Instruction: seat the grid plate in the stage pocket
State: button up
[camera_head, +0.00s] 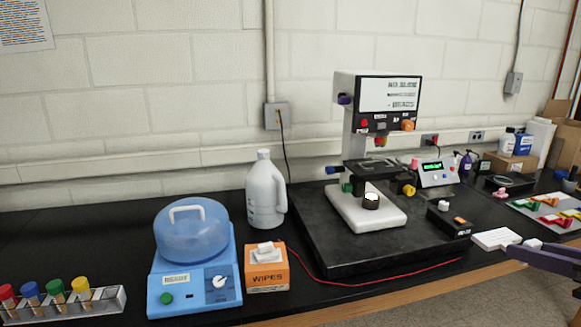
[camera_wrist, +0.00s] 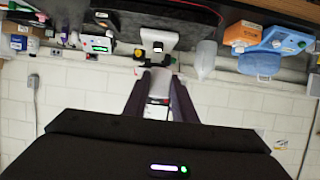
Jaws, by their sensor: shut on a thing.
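The white grid plate (camera_head: 497,238) is at the right of the head view, held level in front of the bench's front edge. My gripper (camera_head: 524,244) is shut on its right end, with the purple fingers reaching in from the right. The microscope-like instrument's dark stage (camera_head: 372,172) stands up and left of the plate, well apart from it. I cannot make out the stage pocket's edges. In the upside-down wrist view, my purple fingers (camera_wrist: 161,82) point toward the instrument.
The instrument's white base (camera_head: 366,212) stands on a black slab (camera_head: 330,250). A small black box (camera_head: 449,219) lies between plate and stage. A red wire (camera_head: 385,284) runs along the front. A wipes box (camera_head: 267,272), white jug (camera_head: 265,195) and blue-domed device (camera_head: 190,245) stand left.

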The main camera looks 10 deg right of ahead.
aim_at(379, 169)
jog(key=z, duration=0.1)
jog(key=i, duration=1)
jog(key=u, duration=0.1)
